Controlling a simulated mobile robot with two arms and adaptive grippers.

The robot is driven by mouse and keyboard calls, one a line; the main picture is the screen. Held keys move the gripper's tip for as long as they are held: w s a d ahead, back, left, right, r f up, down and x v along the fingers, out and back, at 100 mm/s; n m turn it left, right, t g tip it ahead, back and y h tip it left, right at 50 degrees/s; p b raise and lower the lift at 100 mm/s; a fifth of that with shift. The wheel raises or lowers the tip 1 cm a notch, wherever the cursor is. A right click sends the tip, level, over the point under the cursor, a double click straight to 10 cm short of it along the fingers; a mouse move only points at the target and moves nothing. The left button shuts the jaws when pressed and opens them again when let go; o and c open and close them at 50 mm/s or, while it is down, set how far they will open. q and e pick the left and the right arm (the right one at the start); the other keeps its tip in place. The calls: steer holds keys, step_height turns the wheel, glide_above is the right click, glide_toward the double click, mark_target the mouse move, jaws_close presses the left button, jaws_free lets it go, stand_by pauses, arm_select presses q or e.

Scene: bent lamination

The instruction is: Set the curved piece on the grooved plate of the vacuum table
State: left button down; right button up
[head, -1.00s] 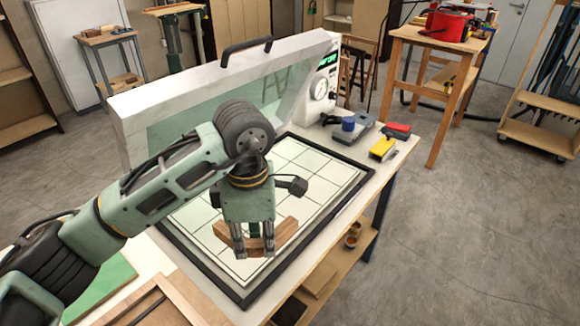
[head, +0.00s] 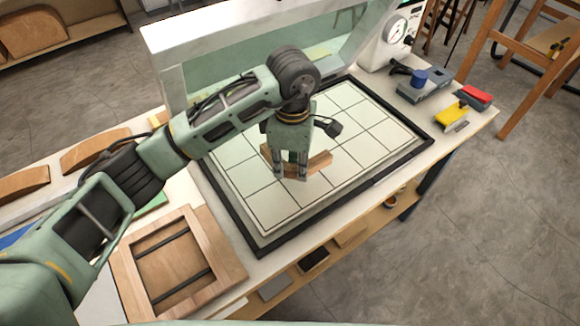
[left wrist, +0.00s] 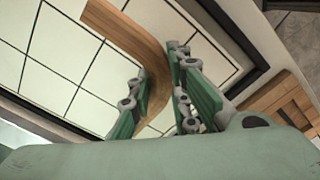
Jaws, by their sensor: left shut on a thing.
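The curved wooden piece (head: 319,162) is a striped brown strip held in my left gripper (head: 291,176). In the left wrist view the curved piece (left wrist: 130,35) passes between the two fingers of the left gripper (left wrist: 160,95), which are shut on it. The grooved plate (head: 352,120) of the vacuum table is pale with dark grid lines and a black frame, and it also shows in the left wrist view (left wrist: 45,65). The gripper and piece are over the plate; I cannot tell whether the piece touches it. My right gripper is not in view.
The raised lid (head: 190,50) stands behind the plate, with a gauge box (head: 395,38) at its right. A wooden frame (head: 225,258) lies at the front left.

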arm_select(q)
steer(key=shift+w+a+f, duration=0.2)
steer(key=shift+w+a, duration=0.05)
steer(key=shift+w, duration=0.05)
steer(key=shift+a+f, duration=0.1)
steer(key=shift+f, duration=0.15)
step_height(320, 180, down, 4)
steer(key=shift+r+p, duration=0.2)
steer(key=shift+p, duration=0.55)
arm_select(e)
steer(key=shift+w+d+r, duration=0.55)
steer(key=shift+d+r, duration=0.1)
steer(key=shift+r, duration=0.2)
arm_select(q)
steer(key=shift+f, duration=0.1)
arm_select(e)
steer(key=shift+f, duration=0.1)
arm_select(q)
steer(key=shift+f+b, duration=0.15)
steer(key=shift+b, duration=0.15)
steer(key=c, duration=1.8)
jaws_free()
steer(key=shift+o, duration=0.8)
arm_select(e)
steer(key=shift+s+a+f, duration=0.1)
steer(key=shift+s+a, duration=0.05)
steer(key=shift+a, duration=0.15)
arm_select(q)
steer(key=shift+r, duration=0.2)
